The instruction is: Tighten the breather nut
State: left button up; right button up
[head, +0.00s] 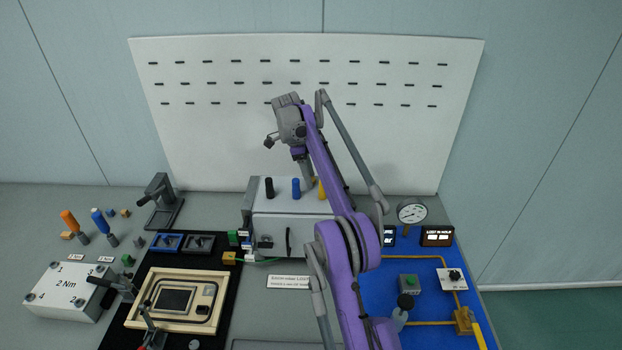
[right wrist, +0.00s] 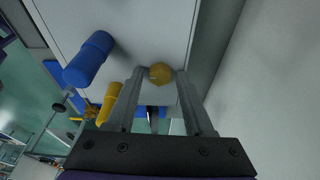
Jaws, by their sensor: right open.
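The breather nut appears to be the yellow hexagonal nut (right wrist: 160,73) on the pale face of the grey box in the right wrist view. My right gripper (right wrist: 161,71) is open, with one fingertip on each side of the nut and small gaps showing. In the head view my right gripper (head: 308,184) points down at the top of the grey box (head: 290,232); my purple arm hides the nut there. My left gripper is in neither view.
Black (head: 269,187) and blue (head: 296,187) pegs stand on the box, with a yellow peg (head: 321,188) close to my gripper. A pressure gauge (head: 412,212) stands right, and a wooden-framed panel (head: 178,300) lies front left.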

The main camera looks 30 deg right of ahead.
jog(key=n, duration=0.2)
jog(key=shift+f+n+t, duration=0.15)
jog(key=shift+n+t, duration=0.15)
jog(key=shift+s+a+n+h+b, duration=0.1)
jog(key=shift+s+n+h+b, duration=0.2)
jog(key=shift+n, duration=0.3)
jog(key=shift+n+t, duration=0.3)
jog(key=shift+n, duration=0.3)
jog(key=shift+w+n, duration=0.15)
jog(key=shift+n, duration=0.65)
jog(key=n+t, duration=0.1)
jog(key=n, duration=0.3)
jog(key=shift+b, duration=0.35)
jog(key=n, duration=0.1)
jog(key=n+t, duration=0.1)
jog(key=n, duration=0.3)
jog(key=shift+s+y, duration=0.25)
jog(key=shift+y, duration=0.15)
jog(key=n, duration=0.3)
jog(key=n+t+y, duration=0.1)
jog(key=n, duration=0.1)
jog(key=shift+d, duration=0.25)
grip_shut()
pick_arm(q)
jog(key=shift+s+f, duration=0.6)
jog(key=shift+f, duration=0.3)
